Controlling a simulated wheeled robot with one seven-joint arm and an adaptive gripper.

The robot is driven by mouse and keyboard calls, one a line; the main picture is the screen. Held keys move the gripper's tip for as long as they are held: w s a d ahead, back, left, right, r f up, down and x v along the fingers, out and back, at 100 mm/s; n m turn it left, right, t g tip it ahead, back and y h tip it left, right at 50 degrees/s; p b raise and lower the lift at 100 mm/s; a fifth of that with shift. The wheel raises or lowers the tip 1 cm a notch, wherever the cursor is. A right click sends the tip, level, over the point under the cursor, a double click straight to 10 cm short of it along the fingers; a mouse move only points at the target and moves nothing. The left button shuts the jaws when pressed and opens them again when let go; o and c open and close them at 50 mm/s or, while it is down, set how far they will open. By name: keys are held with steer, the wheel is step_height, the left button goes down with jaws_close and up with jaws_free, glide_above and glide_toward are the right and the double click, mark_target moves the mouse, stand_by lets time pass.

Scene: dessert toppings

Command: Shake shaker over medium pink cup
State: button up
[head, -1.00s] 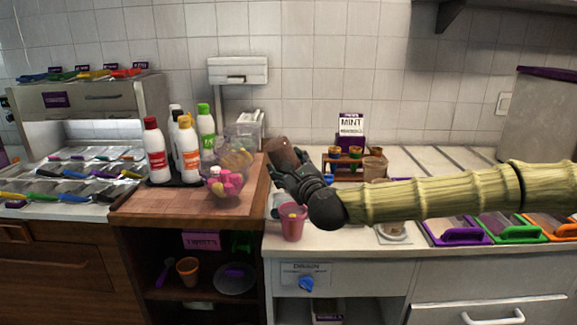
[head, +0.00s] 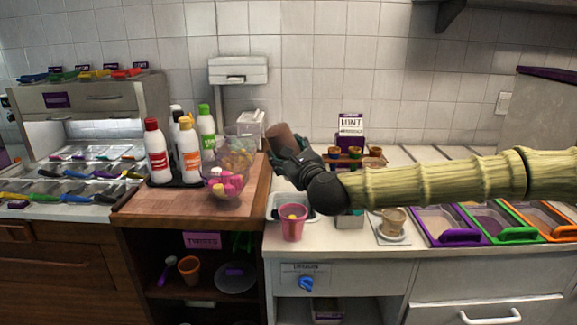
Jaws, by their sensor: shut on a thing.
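The pink cup (head: 292,224) stands upright on the white counter, just right of the wooden board, with something yellow inside it. My gripper (head: 285,160) is shut on the brown shaker (head: 280,140), above and slightly left of the cup. The shaker is tilted, its upper end leaning left. My black gripper hides its lower part. I cannot tell whether anything falls from it.
A clear bowl of pink and yellow pieces (head: 227,178) stands on the wooden board (head: 165,203), near several sauce bottles (head: 189,150). A tan cup (head: 394,221) and lidded coloured trays (head: 450,226) lie to the right. A mint sign (head: 350,124) stands behind.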

steer(key=shift+r+p, duration=1.6)
steer(key=shift+r, duration=2.2)
steer(key=shift+f, duration=0.15)
step_height(320, 180, down, 12)
steer(key=b, duration=1)
steer(key=shift+r+p, duration=3.7)
steer(key=shift+r, duration=3.45)
